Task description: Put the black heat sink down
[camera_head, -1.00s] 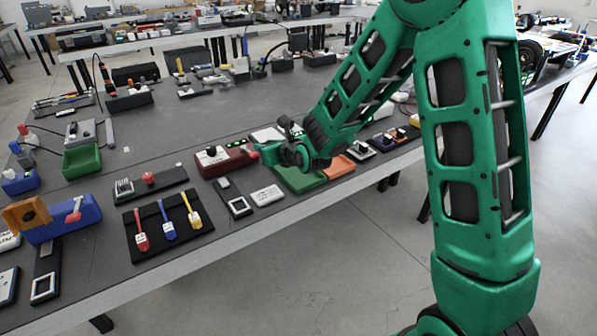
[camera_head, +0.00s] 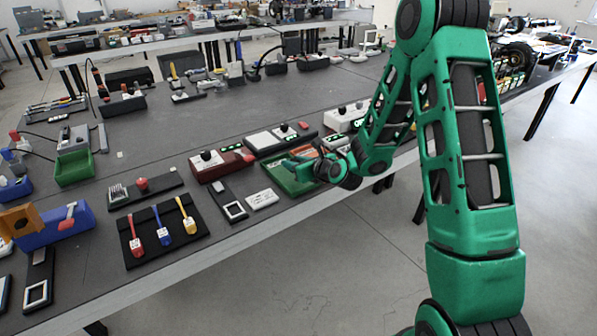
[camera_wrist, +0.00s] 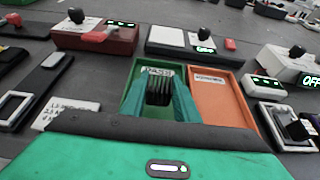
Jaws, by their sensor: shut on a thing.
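The black heat sink (camera_wrist: 158,90) is held between the two green fingers of my gripper (camera_wrist: 158,98) in the wrist view. Its dark fins show between the fingers. It is above or inside the green tray (camera_wrist: 190,74); I cannot tell whether it touches the floor of the tray. A white label at the tray's far end seems to read PASS. In the head view my gripper (camera_head: 297,163) is low over the green tray (camera_head: 283,180), and the heat sink is too small or hidden there.
An orange tray (camera_wrist: 222,103) adjoins the green one on the right. A red box (camera_wrist: 100,40) with a black knob and a white panel device (camera_wrist: 180,40) stand behind. A device with an OFF display (camera_wrist: 285,62) is at the right.

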